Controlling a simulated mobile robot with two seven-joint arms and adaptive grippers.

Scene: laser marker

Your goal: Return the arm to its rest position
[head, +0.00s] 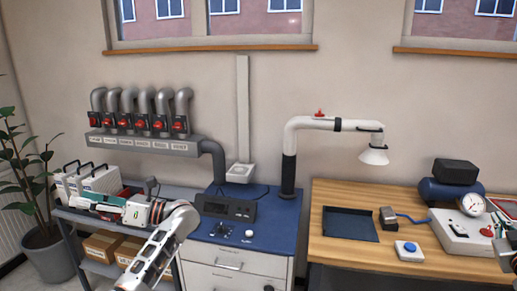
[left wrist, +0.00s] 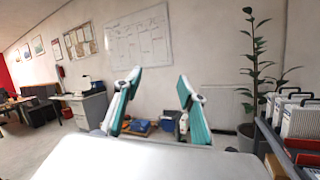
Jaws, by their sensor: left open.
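My left arm (head: 160,248) rises from the bottom of the head view and bends left over the grey shelf cart.
A potted plant (head: 42,240) is at the left. A blue-topped cabinet (head: 268,235) with a black control box (head: 228,208) is right of the arm. A wooden bench (head: 330,195) is further right.

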